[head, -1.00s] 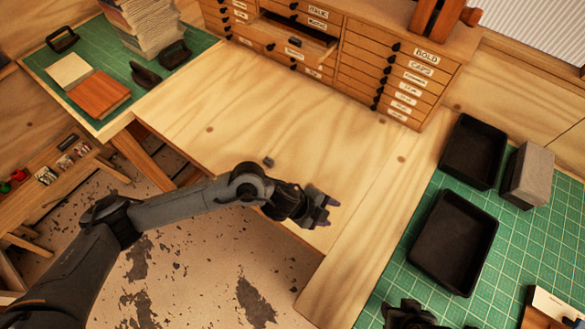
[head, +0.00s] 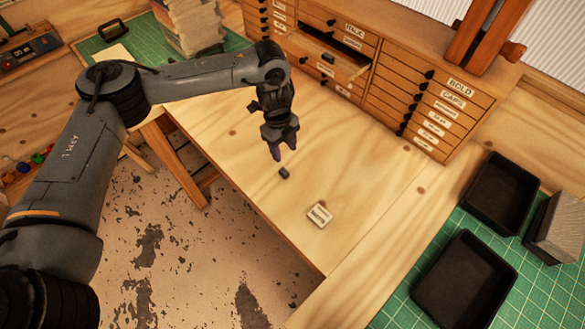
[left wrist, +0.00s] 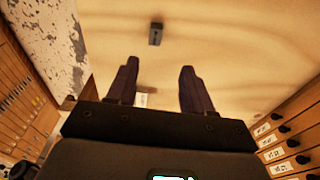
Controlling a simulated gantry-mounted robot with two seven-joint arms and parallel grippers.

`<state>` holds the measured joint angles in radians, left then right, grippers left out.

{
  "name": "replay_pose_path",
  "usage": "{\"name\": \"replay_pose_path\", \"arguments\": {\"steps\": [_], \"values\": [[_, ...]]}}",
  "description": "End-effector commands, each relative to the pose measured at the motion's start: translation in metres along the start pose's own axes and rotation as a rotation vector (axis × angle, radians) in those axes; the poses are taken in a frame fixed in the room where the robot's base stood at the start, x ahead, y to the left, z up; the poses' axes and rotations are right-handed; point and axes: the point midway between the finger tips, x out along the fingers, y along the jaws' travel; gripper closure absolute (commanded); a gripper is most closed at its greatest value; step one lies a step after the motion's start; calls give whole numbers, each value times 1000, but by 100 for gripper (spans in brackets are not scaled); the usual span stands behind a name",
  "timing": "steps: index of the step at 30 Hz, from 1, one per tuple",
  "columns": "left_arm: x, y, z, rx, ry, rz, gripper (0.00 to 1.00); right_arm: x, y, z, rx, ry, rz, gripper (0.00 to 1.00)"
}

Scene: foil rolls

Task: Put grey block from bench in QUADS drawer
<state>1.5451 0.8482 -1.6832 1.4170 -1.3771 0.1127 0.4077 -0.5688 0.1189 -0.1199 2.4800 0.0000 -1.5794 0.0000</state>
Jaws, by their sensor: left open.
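A small dark grey block (head: 284,173) lies on the bare wooden bench (head: 235,165). It also shows in the left wrist view (left wrist: 155,34), ahead of the fingers. My left gripper (head: 283,154) points down over the bench, just behind the block in the head view. In the wrist view its two fingers (left wrist: 158,88) are apart, with nothing held between them. One drawer (head: 325,65) of the wooden cabinet is pulled out; its label is too small to read, so I cannot tell whether it is QUADS. My right gripper is out of view.
A pale labelled tile (head: 319,214) lies on the bench right of the block. Two black trays (head: 465,280) and a grey brick-like block (head: 556,228) stand on the green mat at right. A paper stack (head: 195,25) stands at upper left. Bench around the block is mostly clear.

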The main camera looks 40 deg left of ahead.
Motion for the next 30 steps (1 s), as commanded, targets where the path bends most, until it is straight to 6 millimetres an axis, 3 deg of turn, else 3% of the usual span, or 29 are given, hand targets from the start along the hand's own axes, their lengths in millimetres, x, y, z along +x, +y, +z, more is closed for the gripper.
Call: {"name": "replay_pose_path", "arguments": {"steps": [4, 12, 20, 30], "values": [[4, 4, 10, -26, -5, 13, 49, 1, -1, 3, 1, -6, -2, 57], [39, 4, 10, -26, -5, 13, 49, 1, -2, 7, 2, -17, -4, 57], [53, 6, 10, -25, -4, 11, 49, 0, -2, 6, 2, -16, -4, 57], [93, 12, 10, -25, -5, 12, 49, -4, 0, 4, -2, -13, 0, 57]]}}
